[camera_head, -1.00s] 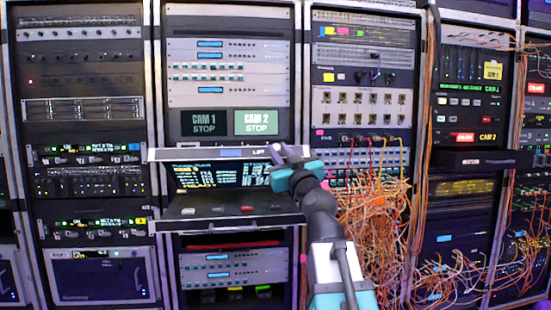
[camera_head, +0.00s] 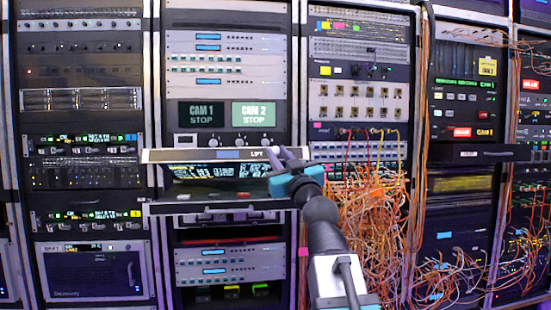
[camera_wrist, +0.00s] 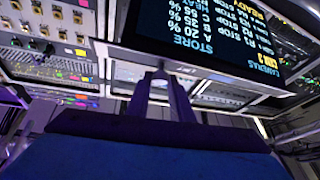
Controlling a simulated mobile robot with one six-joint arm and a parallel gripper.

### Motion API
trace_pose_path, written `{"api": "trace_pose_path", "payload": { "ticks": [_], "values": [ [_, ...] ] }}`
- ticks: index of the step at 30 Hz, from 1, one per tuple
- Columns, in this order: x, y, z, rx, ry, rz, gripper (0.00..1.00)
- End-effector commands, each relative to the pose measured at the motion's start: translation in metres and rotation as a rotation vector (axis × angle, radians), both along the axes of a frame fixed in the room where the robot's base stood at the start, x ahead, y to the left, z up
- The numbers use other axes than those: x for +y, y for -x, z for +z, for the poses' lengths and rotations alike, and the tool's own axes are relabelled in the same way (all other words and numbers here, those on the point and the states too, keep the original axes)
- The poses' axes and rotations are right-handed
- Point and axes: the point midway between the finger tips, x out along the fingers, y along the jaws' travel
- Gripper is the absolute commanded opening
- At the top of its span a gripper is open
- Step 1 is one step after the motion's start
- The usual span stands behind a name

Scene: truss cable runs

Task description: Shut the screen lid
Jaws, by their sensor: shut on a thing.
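The screen lid (camera_head: 225,155) is a wide flat panel with a pale top edge marked "LIFT". It stands partly folded forward over its pull-out tray (camera_head: 220,206), with a narrow band of lit screen showing beneath. In the wrist view the lid's screen (camera_wrist: 215,30) fills the upper right with upside-down text. My gripper (camera_head: 282,156) is at the right end of the lid's top edge, shut on it. In the wrist view the fingers (camera_wrist: 161,78) come close together at that edge. Most of the tray's top is hidden.
Equipment racks stand on both sides. Loose orange cables (camera_head: 370,220) hang in the rack just right of my arm. Another drawer (camera_head: 470,153) sticks out farther right. The CAM 1 and CAM 2 panels (camera_head: 228,114) are above the lid.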

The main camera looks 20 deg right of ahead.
Motion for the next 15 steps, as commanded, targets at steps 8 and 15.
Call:
{"api": "trace_pose_path", "payload": {
  "ticks": [8, 15],
  "values": [
    [0.007, 0.003, -0.028, 0.007, -0.001, 0.009, 0.0],
    [0.011, 0.006, -0.049, 0.007, -0.002, 0.014, 0.0]
  ]
}}
